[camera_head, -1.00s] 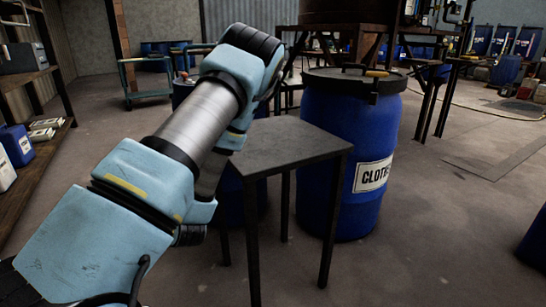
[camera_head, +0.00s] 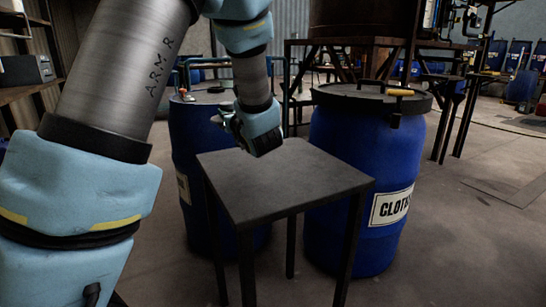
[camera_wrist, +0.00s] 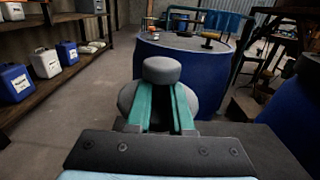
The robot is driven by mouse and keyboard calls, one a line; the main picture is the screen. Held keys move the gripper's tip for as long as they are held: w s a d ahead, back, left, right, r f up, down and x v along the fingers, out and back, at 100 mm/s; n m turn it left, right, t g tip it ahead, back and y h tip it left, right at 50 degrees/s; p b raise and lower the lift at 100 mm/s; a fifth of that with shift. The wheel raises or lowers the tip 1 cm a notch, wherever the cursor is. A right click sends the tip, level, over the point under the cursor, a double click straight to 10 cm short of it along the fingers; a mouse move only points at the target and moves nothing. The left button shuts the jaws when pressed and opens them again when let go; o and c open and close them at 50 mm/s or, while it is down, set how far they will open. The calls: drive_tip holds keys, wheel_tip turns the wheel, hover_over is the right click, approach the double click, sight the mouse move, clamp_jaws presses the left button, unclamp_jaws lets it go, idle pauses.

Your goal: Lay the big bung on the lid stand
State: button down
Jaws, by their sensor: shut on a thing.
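The big bung (camera_wrist: 162,70) is a dark grey rounded piece with a knob above a wider round body, seen in the wrist view. My gripper (camera_wrist: 162,97) has its two teal fingers shut on it. In the head view the arm's end hangs by the back left edge of a small dark square-topped table, which looks like the lid stand (camera_head: 285,185). The bung is hidden there behind my wrist. The table top is bare, and the bung appears held off it; the exact gap cannot be told.
A blue drum (camera_head: 185,150) stands behind the table at left, with small fittings on its lid (camera_wrist: 180,44). A labelled blue drum (camera_head: 355,165) with a dark lid stands close at right. A shelf with containers (camera_wrist: 62,62) runs along the left.

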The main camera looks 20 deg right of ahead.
drive_tip(key=f, duration=0.2)
drive_tip(key=f+b, duration=0.1)
drive_tip(key=f, duration=0.2)
drive_tip(key=shift+w+d+f, duration=0.15)
drive_tip(key=shift+w+f, duration=0.05)
drive_tip(key=shift+f, duration=0.1)
drive_tip(key=shift+f+b, duration=0.5)
drive_tip(key=shift+f, duration=1.6)
drive_tip(key=shift+f, duration=0.15)
drive_tip(key=c, duration=0.8)
unclamp_jaws()
drive_tip(key=shift+r, duration=0.2)
drive_tip(key=shift+s, duration=0.35)
drive_tip(key=s, duration=0.3)
drive_tip(key=s+d, duration=0.1)
drive_tip(key=s, duration=0.7)
drive_tip(key=shift+s+d+p, duration=0.15)
drive_tip(key=shift+d+p, duration=0.05)
drive_tip(key=shift+p, duration=0.15)
